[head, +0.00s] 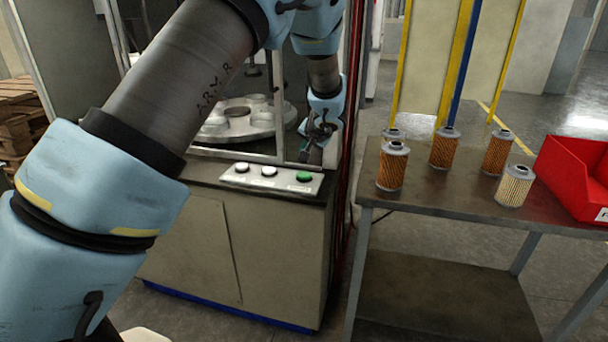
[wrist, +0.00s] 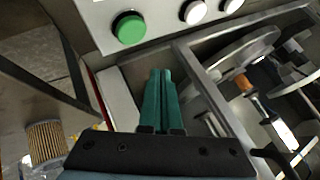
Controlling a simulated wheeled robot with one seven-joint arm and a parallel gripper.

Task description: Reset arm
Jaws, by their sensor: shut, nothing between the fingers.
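My arm reaches across the left of the head view to the machine cabinet. My gripper (head: 305,156) is at the cabinet's right front corner, just above and behind the button panel. In the wrist view my gripper (wrist: 160,75) has its green fingers pressed together, with nothing between them. The button panel (head: 272,178) has two white buttons and a green button (head: 303,176). The green button (wrist: 129,28) also shows in the wrist view, a little up and left of the fingertips and apart from them.
A round fixture plate (head: 235,120) sits inside the machine behind a metal frame. On the right, a table (head: 445,190) holds several orange filter cartridges (head: 392,166), a pale cartridge (head: 514,186) and a red bin (head: 572,180). A gap of floor separates table and machine.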

